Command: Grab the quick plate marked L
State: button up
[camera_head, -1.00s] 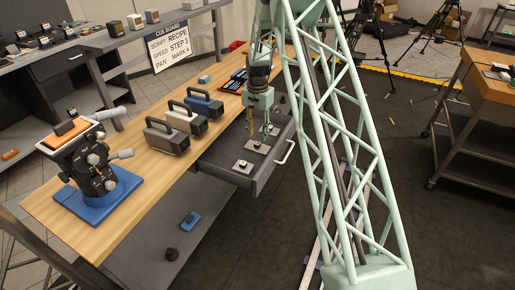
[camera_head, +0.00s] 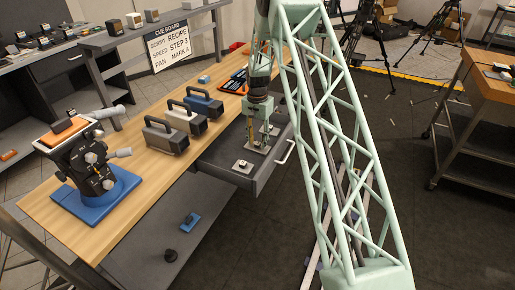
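Small light grey plates with dark knobs lie in the open grey drawer (camera_head: 268,172) under the wooden bench. The front plate (camera_head: 243,166) is in full view. A second plate (camera_head: 258,150) lies behind it, partly covered by my gripper. No letter is readable on any plate, so I cannot tell which is marked L. My gripper (camera_head: 251,148) points down into the drawer, its two fingers apart on either side of the second plate's area. I cannot tell whether they touch it. The back of the drawer is hidden behind my gripper and arm.
Three cases with handles, dark (camera_head: 167,136), cream (camera_head: 186,119) and blue (camera_head: 205,103), stand on the bench left of the drawer. A blue-based tripod head (camera_head: 95,180) stands at the near end. A cue board (camera_head: 167,49) hangs behind.

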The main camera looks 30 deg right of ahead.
aim_at(257, 142)
jog(key=c, duration=1)
jog(key=shift+r, duration=0.1)
jog(key=shift+r+p, duration=1.1)
jog(key=shift+r, duration=3.8)
